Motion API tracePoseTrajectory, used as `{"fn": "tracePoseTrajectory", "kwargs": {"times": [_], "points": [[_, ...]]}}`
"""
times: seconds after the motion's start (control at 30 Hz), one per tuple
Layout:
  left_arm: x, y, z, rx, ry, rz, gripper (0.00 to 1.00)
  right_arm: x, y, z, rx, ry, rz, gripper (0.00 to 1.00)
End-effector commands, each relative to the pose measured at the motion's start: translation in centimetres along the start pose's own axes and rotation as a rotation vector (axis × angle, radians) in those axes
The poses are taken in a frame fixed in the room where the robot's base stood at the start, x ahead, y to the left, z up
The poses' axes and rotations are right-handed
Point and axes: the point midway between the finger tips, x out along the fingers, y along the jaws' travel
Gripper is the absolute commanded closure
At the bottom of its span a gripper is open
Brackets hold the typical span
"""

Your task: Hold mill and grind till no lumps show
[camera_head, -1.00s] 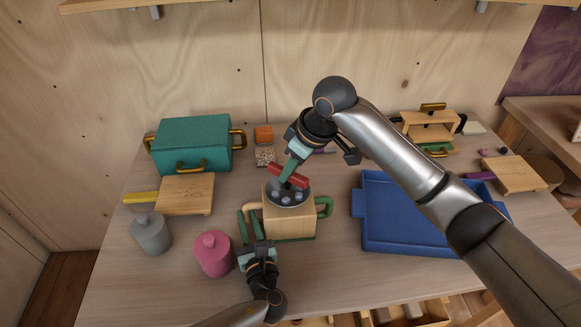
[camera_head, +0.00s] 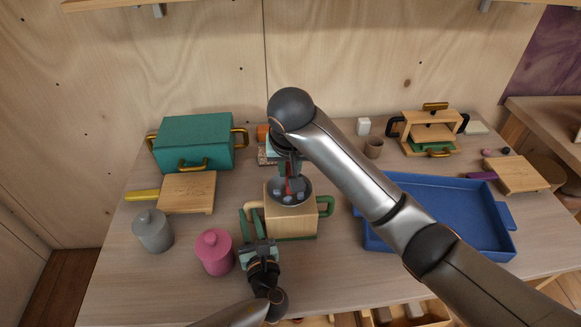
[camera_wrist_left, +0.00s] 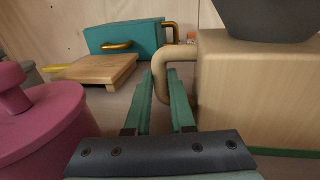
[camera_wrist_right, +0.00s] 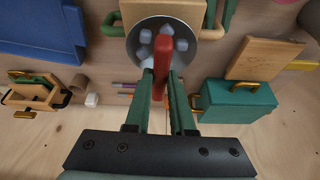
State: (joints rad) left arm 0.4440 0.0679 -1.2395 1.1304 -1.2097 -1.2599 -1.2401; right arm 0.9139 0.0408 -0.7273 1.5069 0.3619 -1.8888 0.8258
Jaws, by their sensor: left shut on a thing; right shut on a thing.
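The mill is a pale wooden box (camera_head: 290,220) with a grey bowl (camera_head: 277,197) on top, a tan handle on its left and a green handle (camera_head: 325,205) on its right. Several pale grey lumps (camera_wrist_right: 146,37) show in the bowl in the right wrist view. My left gripper (camera_head: 250,226) is shut on the tan handle (camera_wrist_left: 172,62), at the mill's left side. My right gripper (camera_wrist_right: 160,78) is shut on the red crank grip (camera_wrist_right: 162,62) above the bowl. In the head view my right arm partly hides the grip.
A pink jar (camera_head: 215,256) and a grey jar (camera_head: 153,233) stand left of the mill. A blue tray (camera_head: 440,247) lies to the right. A teal box (camera_head: 192,142) and a cutting board (camera_head: 188,193) are behind left. A wooden press (camera_head: 430,130) stands at back right.

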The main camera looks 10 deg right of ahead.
Motion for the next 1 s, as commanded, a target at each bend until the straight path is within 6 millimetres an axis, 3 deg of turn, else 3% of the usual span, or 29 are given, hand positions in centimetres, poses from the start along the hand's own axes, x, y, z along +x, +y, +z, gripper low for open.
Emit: {"fn": "tracePoseTrajectory", "kwargs": {"times": [0.5, 1.0], "points": [[-0.02, 0.06, -0.04, 0.001, 0.000, 0.001, 1.00, 0.02, -0.24, -0.07, 0.342, 0.000, 0.141, 1.00], [-0.01, 0.08, -0.04, 0.001, 0.000, 0.002, 1.00, 0.04, -0.21, -0.10, 0.421, 0.002, 0.174, 1.00]]}}
